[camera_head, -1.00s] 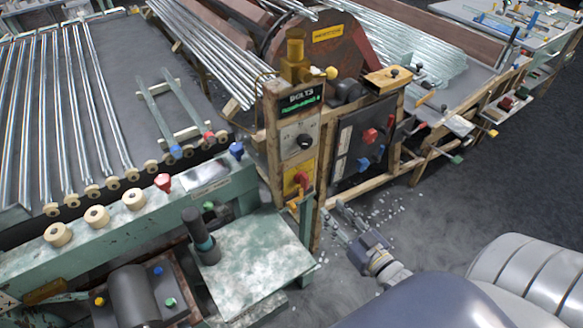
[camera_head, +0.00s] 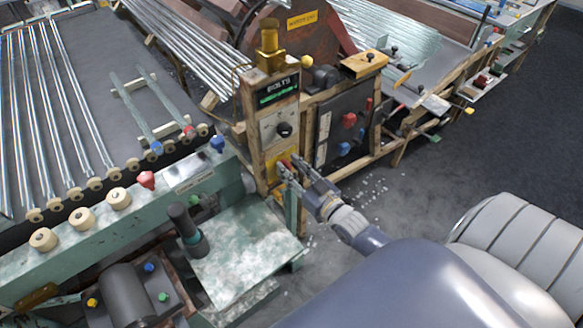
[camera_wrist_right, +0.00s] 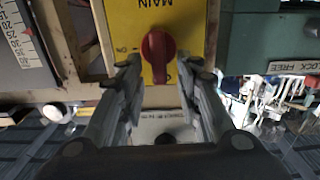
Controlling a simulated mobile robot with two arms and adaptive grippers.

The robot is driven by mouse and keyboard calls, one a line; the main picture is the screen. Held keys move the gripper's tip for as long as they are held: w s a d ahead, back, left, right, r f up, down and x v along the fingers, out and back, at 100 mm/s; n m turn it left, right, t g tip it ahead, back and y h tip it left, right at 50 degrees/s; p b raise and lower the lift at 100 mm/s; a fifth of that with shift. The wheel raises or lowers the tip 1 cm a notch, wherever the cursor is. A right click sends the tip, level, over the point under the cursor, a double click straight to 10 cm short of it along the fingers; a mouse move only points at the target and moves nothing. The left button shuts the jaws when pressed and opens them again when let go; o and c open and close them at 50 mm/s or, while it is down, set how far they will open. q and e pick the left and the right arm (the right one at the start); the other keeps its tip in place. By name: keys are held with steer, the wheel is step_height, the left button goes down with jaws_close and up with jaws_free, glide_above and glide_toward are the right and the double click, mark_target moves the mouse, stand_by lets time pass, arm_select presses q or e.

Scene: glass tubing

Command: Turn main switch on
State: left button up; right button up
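The main switch is a red knob on a yellow plate, low on the wooden control post. In the right wrist view the red knob (camera_wrist_right: 158,55) sits on the yellow plate (camera_wrist_right: 190,28) marked MAIN, with ON lettered beside the knob. My right gripper (camera_head: 290,168) is at the yellow plate in the head view. In the wrist view its two fingers (camera_wrist_right: 160,72) are apart, one on each side of the knob's lower end, with gaps visible. In the head view the fingers partly hide the knob. My left gripper is not in view.
A dark panel (camera_head: 345,130) with red and blue knobs stands to the right. A green bench (camera_head: 240,255) stands at left. Dark floor (camera_head: 480,150) at right is open.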

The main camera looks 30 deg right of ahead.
jaws_close()
steer(key=shift+d+m, duration=0.1)
steer(key=shift+m, duration=0.2)
steer(key=m, duration=0.3)
steer(key=shift+d, duration=0.3)
steer(key=m, duration=0.3)
steer(key=shift+w+d+f+m, duration=0.1)
steer(key=shift+d+f+m, duration=0.2)
steer(key=m, duration=0.1)
steer(key=m+b, duration=0.1)
steer(key=m, duration=0.1)
steer(key=f+m+b, duration=0.1)
steer(key=m, duration=0.1)
steer(key=shift+d, duration=0.35)
steer(key=m+b, duration=0.1)
steer(key=m, duration=0.1)
steer(key=m+b, duration=0.1)
steer(key=m, duration=0.2)
steer(key=shift+d+f, duration=0.1)
steer(key=shift+f, duration=0.3)
steer(key=shift+m, duration=0.5)
